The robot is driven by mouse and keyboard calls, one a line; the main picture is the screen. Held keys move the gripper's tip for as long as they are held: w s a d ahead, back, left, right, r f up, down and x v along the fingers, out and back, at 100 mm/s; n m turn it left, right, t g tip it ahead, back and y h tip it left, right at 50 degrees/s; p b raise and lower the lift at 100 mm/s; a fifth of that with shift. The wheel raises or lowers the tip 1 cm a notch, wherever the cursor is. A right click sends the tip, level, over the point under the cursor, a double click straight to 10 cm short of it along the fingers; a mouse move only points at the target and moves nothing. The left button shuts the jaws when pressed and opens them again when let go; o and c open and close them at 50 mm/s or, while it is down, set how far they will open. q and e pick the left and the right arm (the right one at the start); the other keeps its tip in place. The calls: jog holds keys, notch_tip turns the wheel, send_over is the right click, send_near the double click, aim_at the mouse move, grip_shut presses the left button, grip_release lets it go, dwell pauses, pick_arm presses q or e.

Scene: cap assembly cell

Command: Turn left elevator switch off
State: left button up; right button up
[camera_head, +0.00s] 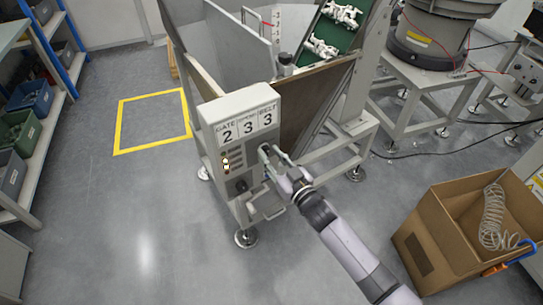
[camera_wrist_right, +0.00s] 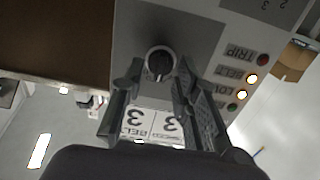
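A pale control box (camera_head: 215,112) stands on the front of the hopper machine, with number cards for gate and belt on top. A round dark switch knob (camera_wrist_right: 160,62) with a pale pointer mark shows on its grey panel in the right wrist view. My right gripper (camera_head: 268,155) is at the box's right part in the head view. In the right wrist view its two fingers (camera_wrist_right: 157,78) are apart, one on each side of the knob. Contact with the knob cannot be told. Another dark knob (camera_head: 241,186) shows lower on the box front. My left gripper is out of view.
Small indicator lamps (camera_wrist_right: 252,78) sit beside the knob; two glow yellow-white. A cardboard box (camera_head: 450,243) with a coiled hose stands on the right. Shelves with bins (camera_head: 28,97) line the left. The floor with a yellow outlined square (camera_head: 152,119) is clear.

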grip_shut()
dwell(0.4)
